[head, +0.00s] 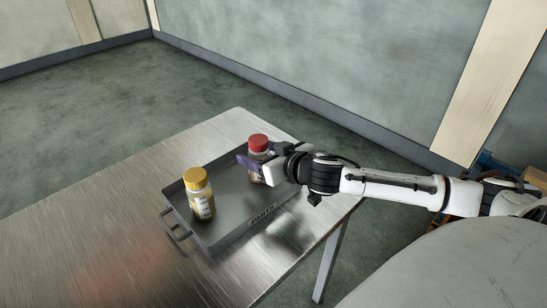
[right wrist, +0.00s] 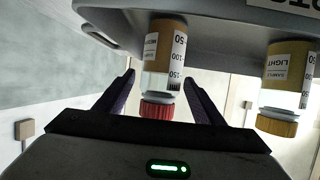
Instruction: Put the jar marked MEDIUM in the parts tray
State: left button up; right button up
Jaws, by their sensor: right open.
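A jar with a red lid (head: 258,143) stands upright at the far side of the grey parts tray (head: 215,244). In the upside-down right wrist view the red-lidded jar (right wrist: 163,60) has a brown fill and a label that seems to start with MED. My right gripper (head: 258,166) is open, with a finger on each side of this jar, apart from it in the right wrist view (right wrist: 158,92). A yellow-lidded jar (head: 199,195) stands at the tray's near left; its label reads LIGHT in the right wrist view (right wrist: 285,80).
The tray lies on a brushed metal table (head: 110,230) and has a wire handle (head: 174,227) on its left side. The table's left part is clear. Green floor and a pale wall (head: 330,60) lie beyond the table.

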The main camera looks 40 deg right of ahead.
jog(key=v, duration=0.8)
